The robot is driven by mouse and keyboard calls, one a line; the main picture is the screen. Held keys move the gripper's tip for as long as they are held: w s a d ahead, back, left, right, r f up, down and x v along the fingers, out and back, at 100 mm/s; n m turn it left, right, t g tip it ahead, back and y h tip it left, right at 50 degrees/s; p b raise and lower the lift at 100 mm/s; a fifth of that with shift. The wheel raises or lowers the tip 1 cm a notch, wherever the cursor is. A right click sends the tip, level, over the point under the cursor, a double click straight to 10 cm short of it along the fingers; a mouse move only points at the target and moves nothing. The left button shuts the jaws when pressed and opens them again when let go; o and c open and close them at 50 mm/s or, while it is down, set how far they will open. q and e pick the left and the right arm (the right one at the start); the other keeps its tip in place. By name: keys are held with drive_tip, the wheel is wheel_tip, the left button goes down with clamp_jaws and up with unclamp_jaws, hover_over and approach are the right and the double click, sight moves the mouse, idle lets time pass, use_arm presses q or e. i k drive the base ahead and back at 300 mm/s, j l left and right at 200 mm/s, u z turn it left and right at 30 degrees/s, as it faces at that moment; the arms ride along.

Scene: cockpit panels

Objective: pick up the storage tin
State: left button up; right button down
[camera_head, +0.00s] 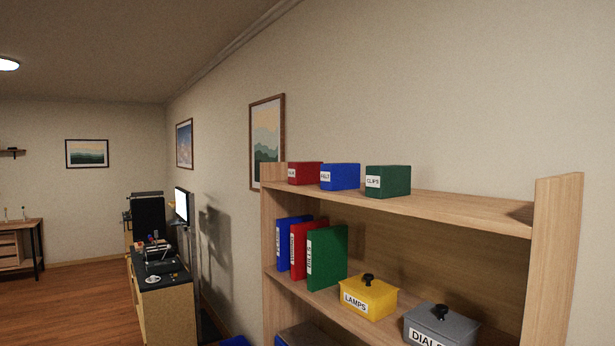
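Two lidded tins with dark knobs stand on the middle shelf of the wooden shelf unit (555,260). The yellow tin (371,297) is labelled LAMPS. The grey tin (446,324) to its right has a label starting with DIAL and is partly cut off by the bottom edge. I cannot tell which one is the storage tin. Three small boxes stand on the top shelf: a red one (306,172), a blue one (342,177) and a green one (390,181) labelled CLIPS. Neither of my grippers is in view.
Blue (288,240), red (309,247) and green binders (328,257) stand left of the yellow tin. The unit's right upright rises beyond the grey tin. A dark-topped desk (160,276) with a monitor stands at left. Wooden floor is open at far left.

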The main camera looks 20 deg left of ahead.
sight(299, 173)
drive_tip(key=i+j+u, duration=0.1)
drive_tip(key=j, duration=0.3)
drive_tip(key=i+j, duration=0.15)
drive_tip(key=j, duration=0.25)
drive_tip(key=i+j+u, duration=0.15)
drive_tip(key=j, duration=0.25)
drive_tip(key=i+j, duration=0.15)
drive_tip(key=j, duration=0.25)
drive_tip(key=i+j+u, duration=0.15)
drive_tip(key=j, duration=0.2)
